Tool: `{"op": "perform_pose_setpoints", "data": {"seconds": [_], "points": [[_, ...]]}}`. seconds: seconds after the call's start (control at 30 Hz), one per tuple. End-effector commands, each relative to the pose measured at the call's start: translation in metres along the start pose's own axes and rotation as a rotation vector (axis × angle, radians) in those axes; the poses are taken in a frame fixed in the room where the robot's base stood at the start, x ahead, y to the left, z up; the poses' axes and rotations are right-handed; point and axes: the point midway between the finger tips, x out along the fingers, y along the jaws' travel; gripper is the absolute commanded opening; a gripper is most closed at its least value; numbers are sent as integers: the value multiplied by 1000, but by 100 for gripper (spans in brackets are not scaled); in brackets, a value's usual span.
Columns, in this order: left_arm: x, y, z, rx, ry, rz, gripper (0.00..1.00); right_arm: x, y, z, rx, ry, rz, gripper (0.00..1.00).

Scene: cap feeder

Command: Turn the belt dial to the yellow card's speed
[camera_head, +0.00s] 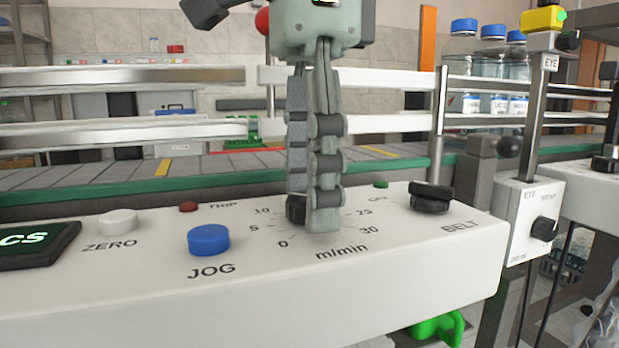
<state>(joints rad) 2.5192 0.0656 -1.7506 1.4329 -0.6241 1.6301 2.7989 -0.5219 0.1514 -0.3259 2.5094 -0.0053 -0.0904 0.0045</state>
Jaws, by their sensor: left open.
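My left gripper (311,212) comes down from the top and points straight down at the speed dial on the white control panel (385,290). Its fingers are open, one nearly behind the other in this view, with the tips at the dial. The dark dial (296,208) shows only as a small piece beside the fingers; its pointer is hidden. I cannot tell whether the fingers touch it. The printed m/min scale shows 0, 5, 10, 25 and 30; its top part is covered. No speed card is in view. My right gripper is not in view.
The panel also holds a blue JOG button (208,240), a white ZERO button (118,222), a small red button (189,207) and a black BELT knob (432,198). Behind runs the conveyor (110,190) with rails. An EYE sensor post (535,120) and blue-capped jars (492,70) stand right.

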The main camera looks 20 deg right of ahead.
Motion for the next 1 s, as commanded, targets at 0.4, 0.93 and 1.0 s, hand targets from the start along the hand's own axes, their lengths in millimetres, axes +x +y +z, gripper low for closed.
{"op": "perform_pose_setpoints", "data": {"seconds": [0.4,0.93,1.0], "points": [[-13,0,0,0,1,-1,58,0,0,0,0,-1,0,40],[-111,0,-1,-1,1,-1,58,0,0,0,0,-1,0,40],[-116,0,-1,1,0,-1,58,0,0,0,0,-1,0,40]]}}
